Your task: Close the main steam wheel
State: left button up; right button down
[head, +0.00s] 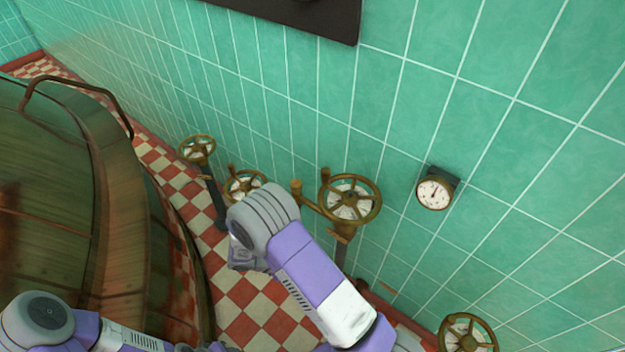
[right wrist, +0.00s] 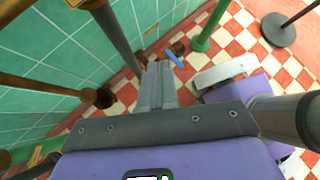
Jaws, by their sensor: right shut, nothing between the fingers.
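Several brass handwheels are on pipes along the green tiled wall; I cannot tell by any label which is the main steam wheel. The largest-looking wheel (head: 350,199) is at the centre, just above my right forearm. Another wheel (head: 244,186) is partly covered by my right arm, a third (head: 198,148) is farther left, and one more (head: 467,333) is at the bottom right. In the right wrist view my right gripper (right wrist: 157,72) is shut and empty, pointing down toward the floor, with brass bars left of it. My left arm runs along the bottom left; its gripper does not show.
A big copper kettle (head: 70,210) with a bent handle fills the left. A round gauge (head: 434,194) is on the wall, and a dark board (head: 300,15) hangs above. A green post (right wrist: 207,28) and a dark round base (right wrist: 279,30) stand on the checkered floor (head: 265,310).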

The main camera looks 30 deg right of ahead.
jog(key=w+r+n+t+h, duration=0.25)
jog(key=w+r+h, duration=0.25)
jog(key=w+r, duration=0.45)
jog(key=t+h, duration=0.3)
jog(key=h, duration=0.1)
send_near(322, 177)
jog(key=shift+n+g, duration=0.25)
jog(key=d, duration=0.2)
jog(key=d+b, duration=0.1)
jog(key=d, duration=0.1)
jog(key=w+d+b, duration=0.1)
jog(key=d, duration=0.1)
jog(key=shift+w+d, duration=0.1)
jog(key=shift+d, duration=0.3)
pick_arm(q)
jog(key=shift+f, duration=0.9)
